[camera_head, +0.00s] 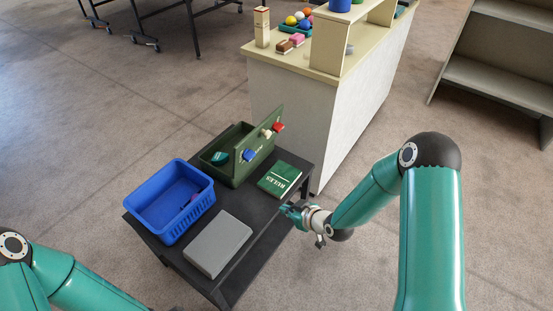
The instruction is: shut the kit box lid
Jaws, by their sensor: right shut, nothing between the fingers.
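The green kit box (215,165) stands at the back of a low black table. Its lid (262,143) is open and stands up, slightly tilted, along the box's right side. A teal item (220,158) lies inside the box. Small blue (248,155), cream (267,133) and red (278,127) pieces show against the lid; I cannot tell how they are attached. My right gripper (290,210) is shut and empty at the table's right edge, apart from the lid and below it in the picture. My left gripper is out of view; only my left arm shows.
On the black table (262,215) are a blue basket (180,222) at the left, a grey flat box (218,244) at the front and a green rules book (279,180) between the kit box and my right gripper. A white counter (310,120) stands close behind.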

